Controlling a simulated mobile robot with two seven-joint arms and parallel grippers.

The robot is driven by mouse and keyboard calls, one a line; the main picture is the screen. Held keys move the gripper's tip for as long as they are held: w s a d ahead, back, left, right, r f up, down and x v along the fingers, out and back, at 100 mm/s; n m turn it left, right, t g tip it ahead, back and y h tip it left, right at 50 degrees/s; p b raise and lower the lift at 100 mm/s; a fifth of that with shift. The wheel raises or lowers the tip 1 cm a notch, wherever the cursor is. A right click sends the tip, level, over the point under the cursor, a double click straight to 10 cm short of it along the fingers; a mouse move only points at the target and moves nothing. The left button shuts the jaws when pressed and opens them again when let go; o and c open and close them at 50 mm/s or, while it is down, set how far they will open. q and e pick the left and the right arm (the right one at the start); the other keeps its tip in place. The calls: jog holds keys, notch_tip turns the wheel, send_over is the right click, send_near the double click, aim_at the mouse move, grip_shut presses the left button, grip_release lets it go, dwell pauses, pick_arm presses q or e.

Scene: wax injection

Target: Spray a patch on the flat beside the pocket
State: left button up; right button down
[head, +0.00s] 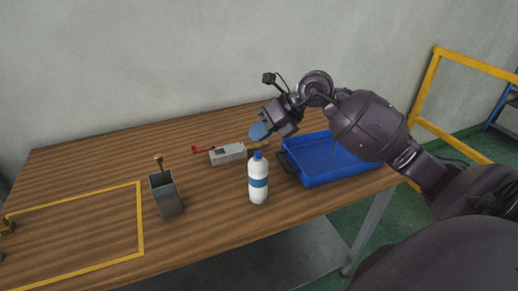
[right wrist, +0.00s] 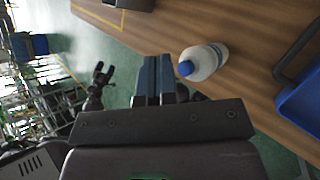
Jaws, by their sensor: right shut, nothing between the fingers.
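A grey metal block (head: 228,154) lies on the wooden table, with a small dark recess on its top. A white bottle (head: 258,190) with a blue cap and blue band stands upright in front of it; it also shows in the right wrist view (right wrist: 205,60). My right gripper (head: 260,131) is above the table behind the block and bottle, apart from both. Its blue fingers (right wrist: 153,80) are shut and empty. A dark shape like my left gripper (right wrist: 102,75) shows small in the right wrist view; its finger state is unclear.
A blue tray (head: 327,180) stands at the right of the table. A red-handled item (head: 203,149) lies beside the block. A grey open holder (head: 168,202) with an upright tool stands left of the bottle. A yellow outline (head: 141,220) marks mostly bare table at left.

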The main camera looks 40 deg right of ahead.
aim_at(259, 151)
jog(key=shift+r+p, duration=1.1)
jog(key=shift+r, duration=1.05)
pick_arm(q)
jog(key=r, duration=0.3)
jog(key=shift+w+r, duration=0.15)
jog(key=shift+w, duration=0.25)
